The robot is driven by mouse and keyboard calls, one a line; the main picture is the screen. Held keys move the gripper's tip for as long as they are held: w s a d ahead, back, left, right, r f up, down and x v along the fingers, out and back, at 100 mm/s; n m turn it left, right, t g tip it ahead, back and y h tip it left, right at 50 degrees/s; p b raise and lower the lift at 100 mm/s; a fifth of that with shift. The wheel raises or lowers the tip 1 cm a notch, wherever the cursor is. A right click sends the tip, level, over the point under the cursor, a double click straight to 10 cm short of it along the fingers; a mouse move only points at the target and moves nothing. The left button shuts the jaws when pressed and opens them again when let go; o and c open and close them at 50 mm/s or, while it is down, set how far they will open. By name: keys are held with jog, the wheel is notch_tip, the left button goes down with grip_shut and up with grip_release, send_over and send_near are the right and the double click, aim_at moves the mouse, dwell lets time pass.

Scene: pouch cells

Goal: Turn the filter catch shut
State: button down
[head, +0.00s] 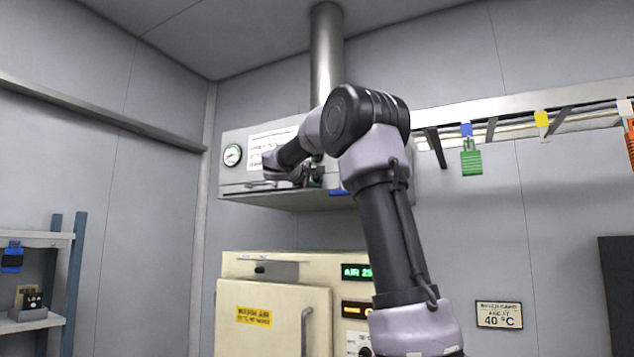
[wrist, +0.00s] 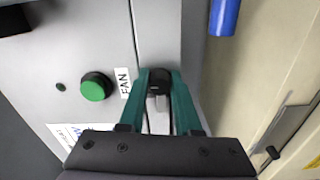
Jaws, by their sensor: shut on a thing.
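The filter catch (wrist: 159,86), a small dark piece on the grey hood, shows in the wrist view between my fingertips, beside the FAN label. My gripper (wrist: 160,80) has its two teal fingers shut on the catch. The fingers hide part of it, and I cannot tell its exact turn. In the head view my gripper (head: 314,178) is at the lower front of the hood (head: 232,180), mostly hidden by my arm.
A green button (wrist: 93,87) is left of the fingers in the wrist view. A blue cylinder (wrist: 224,16) is at upper right. A round gauge (head: 232,154) is on the hood. Below stands a cream oven (head: 266,325) with a door handle (head: 305,330). Padlocks (head: 471,158) hang on the right rail.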

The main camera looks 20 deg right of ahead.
jog(key=shift+f, duration=0.1)
jog(key=c, duration=0.9)
grip_release()
jog(key=shift+s+a, duration=0.1)
jog(key=shift+a, duration=0.05)
jog(key=v, duration=1)
jog(key=shift+s+a, duration=0.2)
